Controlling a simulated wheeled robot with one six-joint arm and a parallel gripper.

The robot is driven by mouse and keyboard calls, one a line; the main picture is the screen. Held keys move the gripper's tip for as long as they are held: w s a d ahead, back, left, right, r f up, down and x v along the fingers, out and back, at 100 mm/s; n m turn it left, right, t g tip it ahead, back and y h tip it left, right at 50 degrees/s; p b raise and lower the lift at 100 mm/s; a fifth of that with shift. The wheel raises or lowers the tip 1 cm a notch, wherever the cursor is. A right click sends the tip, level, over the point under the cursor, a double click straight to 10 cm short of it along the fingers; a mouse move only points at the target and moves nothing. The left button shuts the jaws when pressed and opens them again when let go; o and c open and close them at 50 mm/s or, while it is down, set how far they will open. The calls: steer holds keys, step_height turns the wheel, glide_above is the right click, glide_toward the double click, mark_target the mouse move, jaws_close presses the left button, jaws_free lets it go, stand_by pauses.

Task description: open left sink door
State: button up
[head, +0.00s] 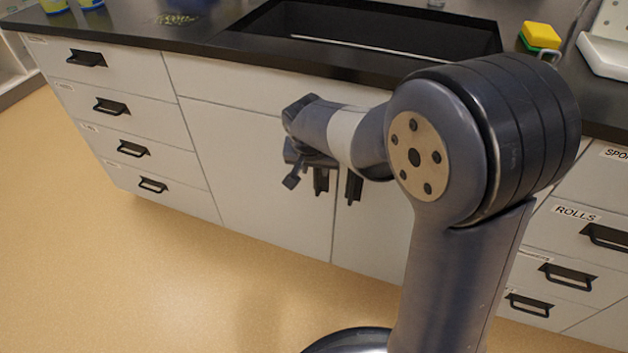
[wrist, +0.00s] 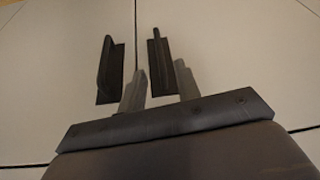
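The left sink door (head: 245,170) is a pale panel under the sink, flush and shut. Its dark vertical handle (head: 321,181) is near its right edge. My gripper (head: 300,172) is in front of that handle's upper part, and one dark finger shows left of it. The wrist view seems upside down, so the left door's handle (wrist: 161,68) appears as the right one there. My gripper (wrist: 160,86) is open in that view, its two grey fingers on either side of the line to that handle. Contact cannot be told.
The right door's handle (head: 354,187) is close beside, across a narrow seam; it also shows in the wrist view (wrist: 110,72). Drawers with black pulls (head: 111,106) flank the doors. The dark countertop (head: 215,42) overhangs above. Floor (head: 150,270) in front is clear.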

mark_target(317, 179)
steer(key=b+x, duration=0.2)
steer(key=x, duration=0.5)
steer(key=shift+w+f, duration=0.1)
steer(key=shift+f, duration=0.1)
steer(key=shift+c, duration=0.4)
jaws_close()
